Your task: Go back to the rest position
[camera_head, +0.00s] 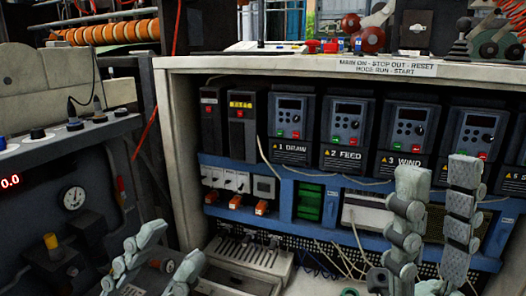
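My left gripper (174,242) is low at the left, in front of the cabinet's lower left corner. Its two grey fingers stand apart with nothing visible between them. My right gripper (437,172) points up in front of the right part of the open cabinet (170,130). Its two segmented fingers are upright and apart, and I see nothing held between them. It overlaps the blue rail and lower part of the drive row in the picture. Whether either gripper touches anything cannot be told.
Labelled drives, including 2 FEED (345,130), line the cabinet above a blue rail with breakers (225,180). Loose wires hang below. A panel with a gauge (73,197) and knobs stands at left. Red and black parts (362,38) sit on the cabinet top.

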